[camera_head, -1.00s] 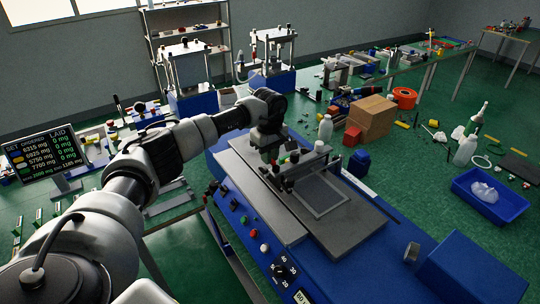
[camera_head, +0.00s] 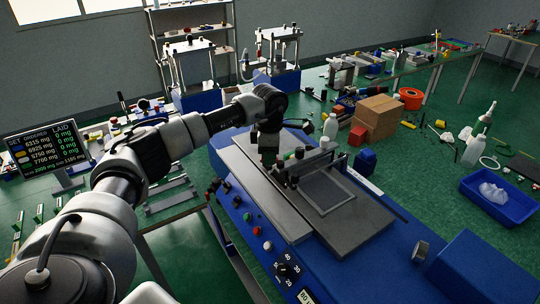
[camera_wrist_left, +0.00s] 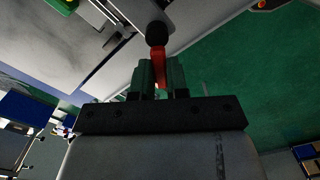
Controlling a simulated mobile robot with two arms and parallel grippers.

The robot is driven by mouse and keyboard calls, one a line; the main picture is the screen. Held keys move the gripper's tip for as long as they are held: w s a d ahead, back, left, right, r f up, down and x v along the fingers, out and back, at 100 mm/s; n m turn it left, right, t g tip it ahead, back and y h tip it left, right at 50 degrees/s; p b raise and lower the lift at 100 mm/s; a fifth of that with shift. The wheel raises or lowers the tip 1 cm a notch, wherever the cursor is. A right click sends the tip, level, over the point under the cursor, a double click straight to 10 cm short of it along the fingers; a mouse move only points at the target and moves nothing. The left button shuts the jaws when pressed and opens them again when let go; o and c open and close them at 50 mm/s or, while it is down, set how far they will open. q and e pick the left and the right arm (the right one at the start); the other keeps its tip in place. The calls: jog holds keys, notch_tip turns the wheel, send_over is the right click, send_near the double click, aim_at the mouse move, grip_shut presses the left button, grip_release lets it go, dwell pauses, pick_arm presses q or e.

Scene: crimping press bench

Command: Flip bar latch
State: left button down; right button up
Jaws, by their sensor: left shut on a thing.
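My left gripper (camera_head: 270,161) is over the left side of the bench press, pointing down beside the clamp bar (camera_head: 310,165). In the left wrist view, its two green fingers (camera_wrist_left: 161,78) are shut on a red lever with a black knob (camera_wrist_left: 157,33), which appears to be the bar latch. The lever runs between the fingers, and the knob sticks out past their tips. In the head view the gripper hides the lever. My right gripper is not in view.
The blue press body (camera_head: 380,270) carries buttons and a dial (camera_head: 288,270) along its front. A white bottle (camera_head: 330,127), a blue container (camera_head: 365,160) and a cardboard box (camera_head: 378,118) stand behind it. A display screen (camera_head: 44,149) stands at the left.

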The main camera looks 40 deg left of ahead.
pick_arm(q)
jog(key=n, duration=0.3)
jog(key=s+n+b, duration=0.1)
jog(key=shift+d+n, duration=0.4)
jog(key=shift+r, duration=0.1)
jog(key=c, duration=1.1)
grip_release()
notch_tip(320, 180, up, 11)
jog(key=b, duration=0.3)
